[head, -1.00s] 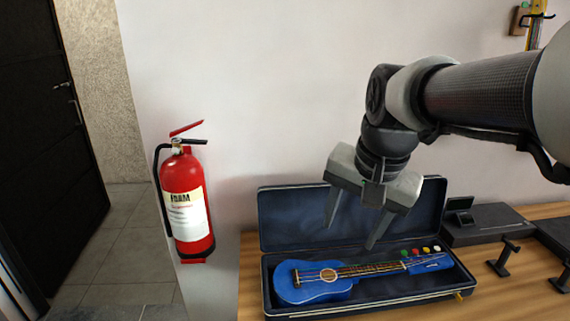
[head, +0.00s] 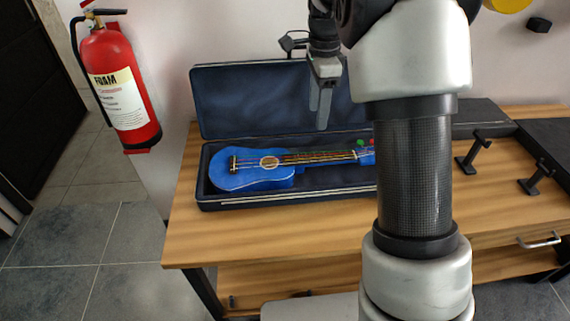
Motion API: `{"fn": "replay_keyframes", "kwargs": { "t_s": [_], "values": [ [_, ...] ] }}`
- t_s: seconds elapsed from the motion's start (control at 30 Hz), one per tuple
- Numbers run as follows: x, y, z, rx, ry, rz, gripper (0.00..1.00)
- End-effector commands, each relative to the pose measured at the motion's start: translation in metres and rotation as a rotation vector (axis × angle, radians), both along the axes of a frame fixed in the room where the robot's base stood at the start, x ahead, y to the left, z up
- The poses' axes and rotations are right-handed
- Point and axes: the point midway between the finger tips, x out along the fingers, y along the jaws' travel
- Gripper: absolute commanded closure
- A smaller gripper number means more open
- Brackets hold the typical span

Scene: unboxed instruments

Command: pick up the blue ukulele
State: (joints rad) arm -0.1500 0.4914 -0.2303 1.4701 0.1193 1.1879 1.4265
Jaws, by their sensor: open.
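The blue ukulele (head: 248,173) lies flat in an open dark case (head: 250,203) on a wooden table, its body to the left and its neck pointing right. My arm hides the end of its head and the right part of the case. My gripper (head: 322,118) points down in front of the raised case lid (head: 250,98), above the ukulele's neck and apart from it. It is open and holds nothing. Its fingers overlap in this view, so the gap between them is hard to see.
A red fire extinguisher (head: 118,90) hangs on the wall at left. Two small black stands (head: 473,152) and dark cases (head: 480,120) are on the table's right side. The wooden tabletop (head: 290,232) in front of the case is clear.

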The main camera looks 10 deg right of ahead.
Motion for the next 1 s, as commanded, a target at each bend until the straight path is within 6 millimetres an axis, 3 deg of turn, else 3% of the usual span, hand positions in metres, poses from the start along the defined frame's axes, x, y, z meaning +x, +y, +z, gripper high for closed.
{"fn": "replay_keyframes", "kwargs": {
  "t_s": [0.17, 0.6, 1.0],
  "values": [
    [0.003, 0.000, -0.017, -0.002, 0.009, -0.020, 0.46],
    [0.002, 0.001, -0.108, -0.002, 0.009, -0.017, 0.46],
    [0.002, 0.003, -0.139, -0.002, 0.007, -0.017, 0.46]
  ]
}}
